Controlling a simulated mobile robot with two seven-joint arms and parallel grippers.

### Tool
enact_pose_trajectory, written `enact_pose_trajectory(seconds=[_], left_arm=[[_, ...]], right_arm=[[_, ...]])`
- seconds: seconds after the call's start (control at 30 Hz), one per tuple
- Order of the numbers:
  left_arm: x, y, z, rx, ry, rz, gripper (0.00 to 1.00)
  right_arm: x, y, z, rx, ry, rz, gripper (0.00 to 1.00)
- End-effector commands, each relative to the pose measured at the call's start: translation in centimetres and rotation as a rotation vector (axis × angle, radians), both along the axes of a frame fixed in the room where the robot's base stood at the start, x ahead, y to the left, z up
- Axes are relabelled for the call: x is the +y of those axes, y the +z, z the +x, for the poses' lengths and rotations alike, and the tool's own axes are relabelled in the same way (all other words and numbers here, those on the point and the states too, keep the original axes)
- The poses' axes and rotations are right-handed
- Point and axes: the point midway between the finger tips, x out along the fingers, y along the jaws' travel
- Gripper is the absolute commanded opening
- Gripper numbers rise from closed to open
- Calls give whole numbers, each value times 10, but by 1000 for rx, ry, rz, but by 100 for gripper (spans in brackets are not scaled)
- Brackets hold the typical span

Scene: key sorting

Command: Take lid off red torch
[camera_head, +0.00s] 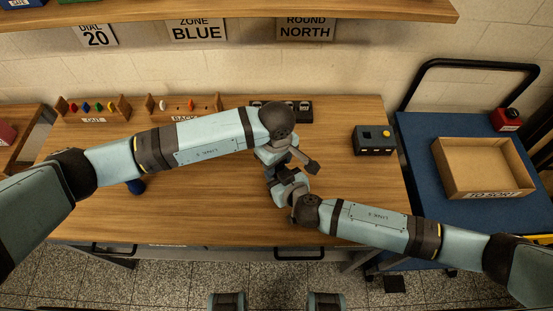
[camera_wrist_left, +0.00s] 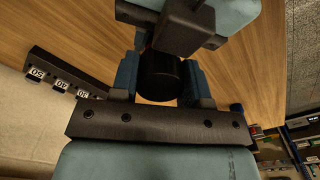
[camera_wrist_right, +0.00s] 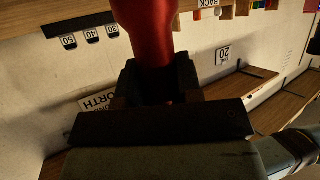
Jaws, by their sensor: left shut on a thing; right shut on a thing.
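The red torch (camera_wrist_right: 148,28) shows as a red cylinder in the right wrist view, with its lower part between the fingers of my right gripper (camera_wrist_right: 158,82). In the left wrist view my left gripper (camera_wrist_left: 158,82) is shut on a black round piece (camera_wrist_left: 158,72), which looks like the torch's lid. Whether the lid is still joined to the torch cannot be seen. In the head view my left gripper (camera_head: 271,167) and right gripper (camera_head: 289,186) are close together above the middle of the table, and they and the arms hide the torch.
The wooden table (camera_head: 230,215) is mostly clear. A blue object (camera_head: 136,186) lies under my left arm. Small racks (camera_head: 93,108) line the back. A cardboard tray (camera_head: 485,195) sits on a blue cart (camera_head: 420,160).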

Motion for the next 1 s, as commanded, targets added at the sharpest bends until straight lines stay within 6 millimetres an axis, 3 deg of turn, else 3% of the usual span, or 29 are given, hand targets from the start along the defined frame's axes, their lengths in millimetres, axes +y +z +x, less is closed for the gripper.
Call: enact_pose_trajectory(seconds=[0.17, 0.2, 0.3, 0.67, 0.97, 1.0], left_arm=[[0, 0, 0, -1, -1, 1, 14], [0, 0, 0, -1, -1, 1, 44], [0, 0, 0, -1, -1, 1, 67], [0, 5, 1, -2, -3, 1, 68], [0, 41, 1, -2, -3, 1, 68], [1, 44, 1, -2, -3, 1, 63]], right_arm=[[0, 0, 0, 0, 0, 0, 0], [0, 0, 0, 0, 0, 0, 0], [0, 0, 0, 0, 0, 0, 0], [0, 0, 0, 0, 0, 0, 0], [0, 0, 0, 0, 0, 0, 0], [0, 0, 0, 0, 0, 0, 0]])
